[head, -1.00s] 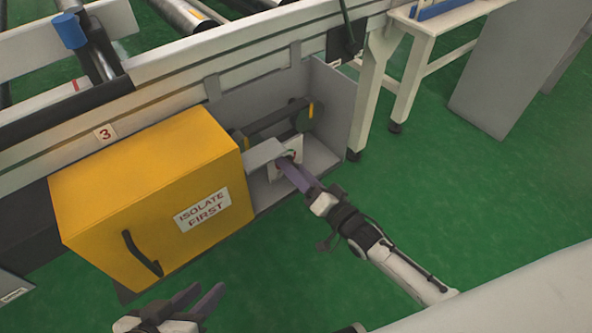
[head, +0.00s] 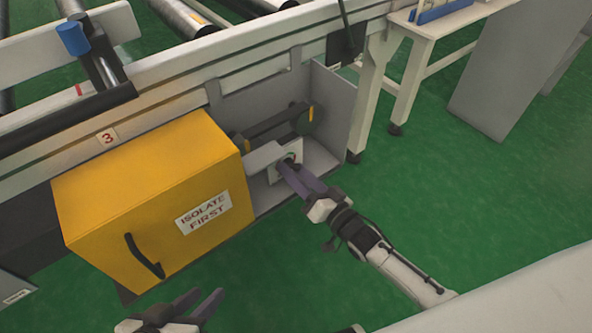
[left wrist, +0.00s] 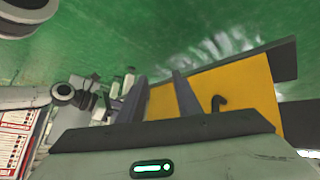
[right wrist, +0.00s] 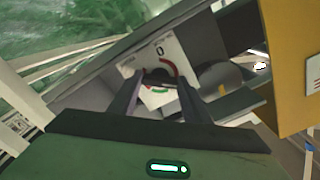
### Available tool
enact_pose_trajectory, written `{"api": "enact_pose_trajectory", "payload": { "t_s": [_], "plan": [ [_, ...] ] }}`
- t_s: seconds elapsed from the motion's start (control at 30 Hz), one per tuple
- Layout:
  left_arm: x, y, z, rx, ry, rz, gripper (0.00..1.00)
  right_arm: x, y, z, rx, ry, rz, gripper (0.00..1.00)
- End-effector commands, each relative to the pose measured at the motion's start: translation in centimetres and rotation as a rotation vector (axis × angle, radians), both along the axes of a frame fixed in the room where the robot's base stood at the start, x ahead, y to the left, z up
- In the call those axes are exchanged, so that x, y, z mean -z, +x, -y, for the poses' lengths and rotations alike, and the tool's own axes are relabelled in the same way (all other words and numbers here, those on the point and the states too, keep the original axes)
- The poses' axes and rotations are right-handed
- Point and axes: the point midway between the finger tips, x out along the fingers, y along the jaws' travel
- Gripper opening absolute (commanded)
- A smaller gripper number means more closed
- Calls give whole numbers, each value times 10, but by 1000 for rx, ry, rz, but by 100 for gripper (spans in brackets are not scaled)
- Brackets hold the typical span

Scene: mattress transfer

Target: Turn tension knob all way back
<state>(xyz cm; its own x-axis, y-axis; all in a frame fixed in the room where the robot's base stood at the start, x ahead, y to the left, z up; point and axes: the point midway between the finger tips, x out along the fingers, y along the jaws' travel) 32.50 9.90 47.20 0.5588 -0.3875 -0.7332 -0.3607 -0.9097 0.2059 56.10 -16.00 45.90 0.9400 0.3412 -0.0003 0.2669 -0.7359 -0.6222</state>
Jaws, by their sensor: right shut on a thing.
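The tension knob (right wrist: 158,77) is a dark knob on a white dial plate (right wrist: 178,51) with a red arc, a green arc and a "0" mark, seen in the right wrist view. The plate (head: 274,172) is inside the open grey bay in the head view. My right gripper (head: 290,167) is shut on the knob, its fingers at either side of it; the fingers hide much of the knob. It also shows in the right wrist view (right wrist: 160,82). My left gripper (head: 206,298) is open and empty, low in front of the yellow cover.
A yellow cover (head: 140,190) marked "ISOLATE FIRST", with a black handle (head: 143,257), stands left of the bay. A grey side panel (head: 333,108) bounds the bay on the right. A roller conveyor (head: 180,82) runs behind. Green floor (head: 450,200) is clear at right.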

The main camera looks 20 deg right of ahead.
Motion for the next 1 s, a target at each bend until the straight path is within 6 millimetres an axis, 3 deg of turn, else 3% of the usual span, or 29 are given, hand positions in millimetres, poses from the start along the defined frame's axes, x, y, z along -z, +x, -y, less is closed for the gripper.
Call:
{"api": "enact_pose_trajectory", "payload": {
  "t_s": [0.3, 1.0],
  "plan": [
    [6, -4, -6, -1, 34, -27, 31, -1, 0, 0, 0, -279, 101, 21],
    [1, -4, -10, -39, 17, 2, 31, 0, 0, 1, 0, -904, 329, 21]
  ]
}}
